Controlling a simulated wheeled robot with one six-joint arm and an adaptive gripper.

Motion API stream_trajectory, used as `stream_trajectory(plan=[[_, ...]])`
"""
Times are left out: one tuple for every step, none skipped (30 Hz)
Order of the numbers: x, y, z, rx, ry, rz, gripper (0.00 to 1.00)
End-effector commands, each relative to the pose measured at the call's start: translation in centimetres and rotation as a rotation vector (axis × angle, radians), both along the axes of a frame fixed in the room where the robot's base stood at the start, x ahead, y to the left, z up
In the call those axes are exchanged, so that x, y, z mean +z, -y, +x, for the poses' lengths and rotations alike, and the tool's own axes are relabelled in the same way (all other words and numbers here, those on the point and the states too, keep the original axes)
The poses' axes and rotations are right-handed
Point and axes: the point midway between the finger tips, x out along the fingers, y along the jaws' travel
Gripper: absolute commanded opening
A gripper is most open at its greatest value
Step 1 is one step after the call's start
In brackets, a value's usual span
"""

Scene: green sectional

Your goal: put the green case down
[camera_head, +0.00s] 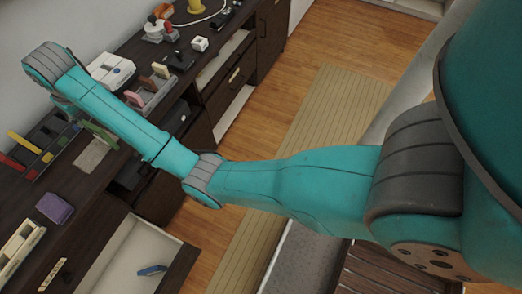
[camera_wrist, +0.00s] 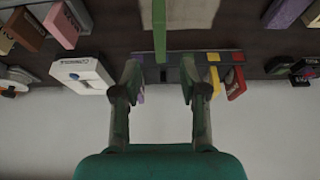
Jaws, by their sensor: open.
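The green case (camera_head: 99,134) shows as a narrow strip on the dark desk, beside a pale grey mat (camera_head: 92,156), in the head view. In the wrist view the green case (camera_wrist: 159,32) is seen edge-on, at the top centre, overlapping the pale mat (camera_wrist: 190,14). My gripper (camera_wrist: 160,72) is open, with a finger on each side of the case's line. The case appears just beyond the fingertips, with a gap on both sides. In the head view my arm's end hides most of the gripper.
A dark rack (camera_head: 42,145) with red and yellow pieces stands near the wall. A purple block (camera_head: 54,207) and a white device (camera_head: 110,70) are on the desk. Pink-ended holders (camera_head: 150,92) stand to the right. An open drawer (camera_head: 130,262) holds a blue item (camera_head: 152,270).

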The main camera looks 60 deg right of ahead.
Motion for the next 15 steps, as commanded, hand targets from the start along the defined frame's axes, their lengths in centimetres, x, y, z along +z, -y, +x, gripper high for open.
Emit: stream_trajectory(plan=[[-1.7, 0.0, -0.6, 0.0, 0.004, 0.0, 0.43], [-2.6, 0.0, -0.9, 0.0, 0.012, 0.0, 0.43], [-4.1, -0.1, -1.5, 0.0, 0.024, 0.0, 0.43], [-5.2, -0.1, -1.9, 0.0, 0.035, 0.0, 0.43], [-6.4, -0.1, -2.5, 0.0, 0.046, 0.0, 0.43], [-8.0, -0.1, -3.2, 0.0, 0.064, -0.001, 0.43], [-9.1, -0.1, -3.8, 0.0, 0.076, -0.001, 0.43], [-10.2, -0.2, -4.4, 0.0, 0.089, -0.001, 0.43], [-11.6, -0.2, -5.3, -0.001, 0.107, -0.001, 0.43], [-12.6, -0.2, -6.0, -0.001, 0.12, -0.001, 0.43], [-13.6, -0.2, -6.7, -0.001, 0.133, -0.001, 0.43], [-14.8, -0.2, -7.6, -0.001, 0.151, -0.001, 0.43], [-15.7, -0.3, -8.4, -0.001, 0.163, -0.001, 0.43], [-16.6, -0.3, -9.2, -0.001, 0.176, -0.001, 0.43], [-17.7, -0.3, -10.3, -0.001, 0.194, -0.001, 0.43]])
